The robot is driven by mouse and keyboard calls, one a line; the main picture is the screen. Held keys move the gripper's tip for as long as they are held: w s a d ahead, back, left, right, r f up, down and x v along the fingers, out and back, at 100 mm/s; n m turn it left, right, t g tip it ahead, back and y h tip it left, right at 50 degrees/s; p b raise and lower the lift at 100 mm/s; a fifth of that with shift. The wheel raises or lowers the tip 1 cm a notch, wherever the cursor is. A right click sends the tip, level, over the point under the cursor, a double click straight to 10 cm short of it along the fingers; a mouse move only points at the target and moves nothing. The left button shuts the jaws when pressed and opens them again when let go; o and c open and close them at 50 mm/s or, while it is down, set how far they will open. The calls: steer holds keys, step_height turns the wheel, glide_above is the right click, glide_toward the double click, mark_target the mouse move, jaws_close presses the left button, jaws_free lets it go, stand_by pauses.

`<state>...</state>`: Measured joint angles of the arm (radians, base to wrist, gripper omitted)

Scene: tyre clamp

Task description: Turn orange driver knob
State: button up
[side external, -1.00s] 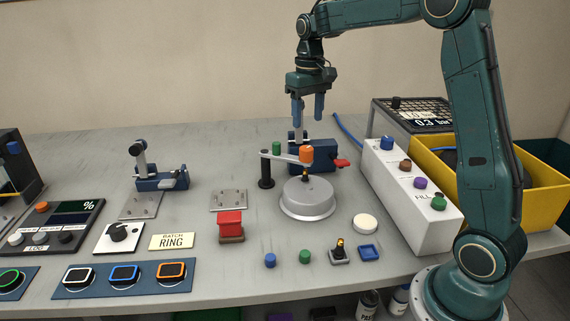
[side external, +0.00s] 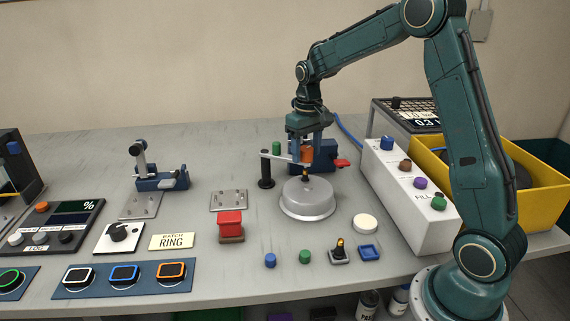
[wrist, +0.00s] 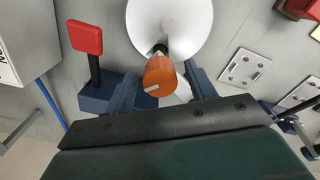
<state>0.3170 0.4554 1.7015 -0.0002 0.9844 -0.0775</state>
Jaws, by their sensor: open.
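The orange driver knob (side external: 306,154) sits at the end of a grey swing arm, above a round grey dome (side external: 307,198). In the wrist view the knob (wrist: 160,76) shows a pale mark on its face, with the round disc (wrist: 172,25) beyond it. My gripper (side external: 304,155) points down at the knob. Its fingers (wrist: 160,85) stand apart on either side of the knob, with visible gaps, and they hold nothing. The side view partly hides the knob behind a finger.
A blue clamp with a red handle (side external: 342,163) stands close behind the knob. A black post (side external: 266,170) with a green cap (side external: 276,148) supports the swing arm at left. A white box with coloured knobs (side external: 408,200) stands to the right. A red block (side external: 230,225) is at front left.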

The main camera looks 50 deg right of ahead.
steer(key=c, duration=1)
steer(key=shift+n, duration=0.5)
steer(key=n, duration=0.3)
steer(key=shift+n, duration=0.3)
steer(key=n, duration=0.4)
steer(key=shift+n, duration=0.4)
steer(key=o, duration=1)
